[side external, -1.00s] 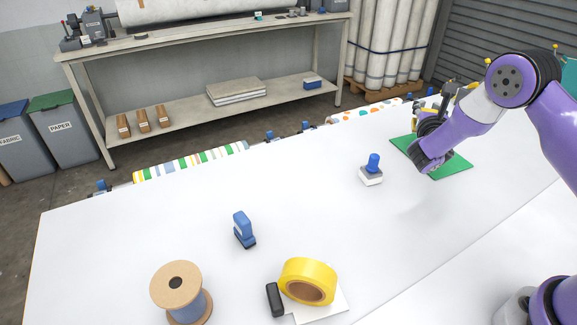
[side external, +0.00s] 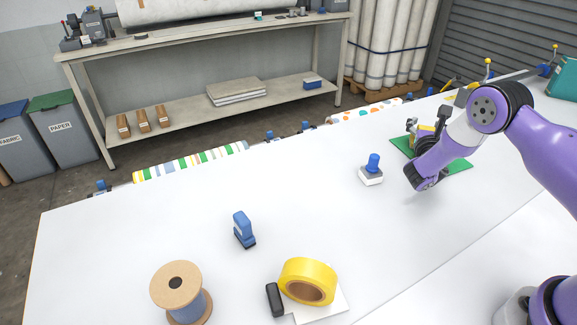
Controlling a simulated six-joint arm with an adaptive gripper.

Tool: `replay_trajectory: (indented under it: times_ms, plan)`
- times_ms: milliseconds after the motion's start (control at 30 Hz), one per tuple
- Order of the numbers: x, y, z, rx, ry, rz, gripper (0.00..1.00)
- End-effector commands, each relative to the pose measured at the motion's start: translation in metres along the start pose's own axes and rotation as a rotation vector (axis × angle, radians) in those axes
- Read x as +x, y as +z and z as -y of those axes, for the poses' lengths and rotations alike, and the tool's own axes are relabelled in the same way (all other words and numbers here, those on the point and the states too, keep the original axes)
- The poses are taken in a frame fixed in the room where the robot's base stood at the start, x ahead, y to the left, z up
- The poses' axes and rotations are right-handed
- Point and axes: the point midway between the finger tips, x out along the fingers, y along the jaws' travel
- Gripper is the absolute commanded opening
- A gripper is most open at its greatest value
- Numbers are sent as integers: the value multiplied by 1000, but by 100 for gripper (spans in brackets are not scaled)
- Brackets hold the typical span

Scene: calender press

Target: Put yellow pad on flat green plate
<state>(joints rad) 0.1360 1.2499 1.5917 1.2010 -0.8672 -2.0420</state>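The flat green plate (side external: 459,166) lies on the white table at the right, partly covered by my arm. My gripper (side external: 413,134) is low over the left part of the plate, mostly hidden behind my wrist. A small yellowish patch shows beside the gripper, but I cannot tell whether it is the yellow pad or part of the gripper. I cannot make out the yellow pad for sure, nor whether the fingers are open or shut.
A blue-handled stamp (side external: 372,170) stands left of my wrist. A blue tool (side external: 244,230), a yellow tape roll (side external: 309,279) and a wooden spool (side external: 177,287) are nearer the front. Striped rolls (side external: 190,165) line the far edge. The table's middle is clear.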

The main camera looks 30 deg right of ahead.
Motion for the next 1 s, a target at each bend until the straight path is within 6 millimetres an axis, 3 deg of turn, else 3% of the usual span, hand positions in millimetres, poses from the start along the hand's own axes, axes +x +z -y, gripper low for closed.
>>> replay_trajectory:
  times_ms: [400, 567, 667, 800, 1000]
  plan:
    - [-1, 4, 0, 0, 1, 0, 82]
    - [-27, 2, -2, -6, 5, -4, 82]
    - [-52, 2, -3, -8, 7, -9, 82]
    - [-50, 37, 0, 6, 0, 5, 82]
    - [-50, 64, 0, 3, -1, 3, 82]
